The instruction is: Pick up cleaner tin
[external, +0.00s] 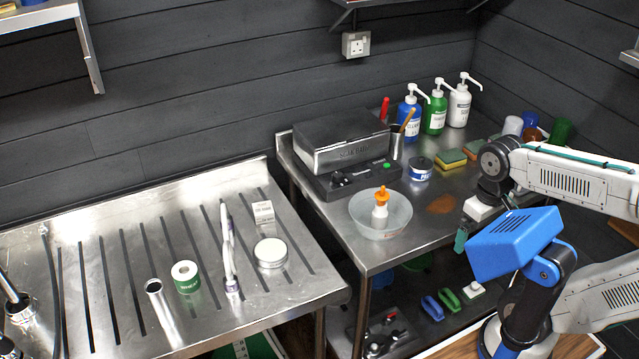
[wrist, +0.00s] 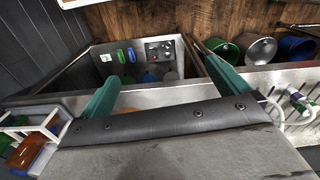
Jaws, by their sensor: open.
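Two round tins show in the external view, and I cannot tell which holds cleaner. A small tin with a blue-and-white label (external: 420,169) stands on the right steel bench, between the black appliance and the sponges. A low tin with a white lid (external: 270,253) stands on the left grooved bench. My gripper (external: 462,239) is at the right bench's front right edge, apart from both tins; its far finger is mostly hidden. In the wrist view my gripper (wrist: 160,72) has its two green fingers wide apart with nothing between them. I make out neither tin there.
A clear bowl (external: 381,216) with an orange-topped bottle stands at the right bench's front. A black appliance (external: 345,155), pump bottles (external: 435,110) and sponges (external: 450,158) stand behind. Buckets (wrist: 261,50) sit below.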

